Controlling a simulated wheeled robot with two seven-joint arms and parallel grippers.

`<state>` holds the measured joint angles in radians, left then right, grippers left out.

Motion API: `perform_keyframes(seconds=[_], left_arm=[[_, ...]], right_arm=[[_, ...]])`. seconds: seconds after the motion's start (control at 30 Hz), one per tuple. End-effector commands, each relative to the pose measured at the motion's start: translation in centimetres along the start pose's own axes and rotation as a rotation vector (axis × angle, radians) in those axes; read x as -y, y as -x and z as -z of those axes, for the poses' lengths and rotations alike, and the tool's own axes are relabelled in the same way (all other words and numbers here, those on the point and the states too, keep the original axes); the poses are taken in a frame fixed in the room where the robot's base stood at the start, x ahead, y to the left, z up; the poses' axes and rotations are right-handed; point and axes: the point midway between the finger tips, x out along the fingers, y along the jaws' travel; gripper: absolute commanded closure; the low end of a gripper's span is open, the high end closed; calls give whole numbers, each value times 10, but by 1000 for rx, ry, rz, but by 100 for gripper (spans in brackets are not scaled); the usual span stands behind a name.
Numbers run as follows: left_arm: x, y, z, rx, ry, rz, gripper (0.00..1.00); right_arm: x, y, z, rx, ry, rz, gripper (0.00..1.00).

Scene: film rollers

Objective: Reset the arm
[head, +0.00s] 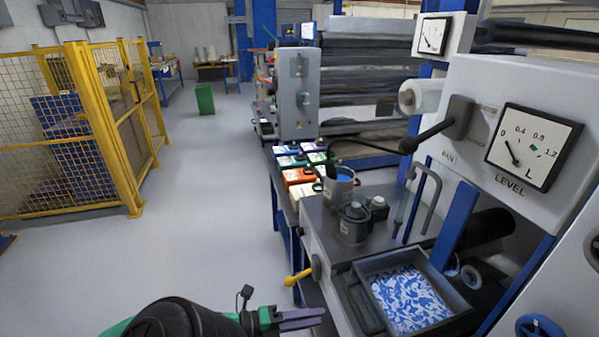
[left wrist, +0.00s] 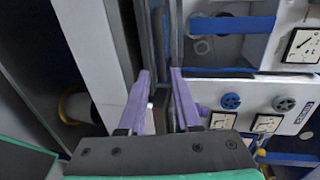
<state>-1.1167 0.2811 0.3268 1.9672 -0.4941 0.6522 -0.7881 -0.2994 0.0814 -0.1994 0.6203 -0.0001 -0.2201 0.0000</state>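My left gripper (head: 302,318) is low in the head view, its purple fingers pointing right, in front of the machine bench. In the left wrist view, my left gripper (left wrist: 161,73) shows its two purple fingers apart with an empty gap between them. It holds nothing. The fingers are apart from the yellow-handled lever (head: 299,276) on the bench's front side. My right gripper is not in view.
A dark tray (head: 363,302) with blue and white contents sits at the bench's right front. A pump-like unit (head: 352,222) and a pot (head: 341,186) stand behind it. A gauge panel (head: 515,150) rises at right. Open floor (head: 190,235) and a yellow fence (head: 98,130) lie left.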

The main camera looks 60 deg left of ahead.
Motion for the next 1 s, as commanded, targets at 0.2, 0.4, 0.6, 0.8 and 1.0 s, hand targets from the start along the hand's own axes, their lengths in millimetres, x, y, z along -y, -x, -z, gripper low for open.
perform_keyframes(seconds=[0.2,0.4,0.6,0.8,1.0], left_arm=[[1,28,0,1,0,1,68],[0,28,0,0,0,2,68],[0,28,0,0,0,1,68],[-1,28,-1,4,6,-1,68],[-91,22,-27,197,318,-114,68]], right_arm=[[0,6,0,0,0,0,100],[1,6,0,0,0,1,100],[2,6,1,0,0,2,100],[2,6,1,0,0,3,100],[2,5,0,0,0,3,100]])
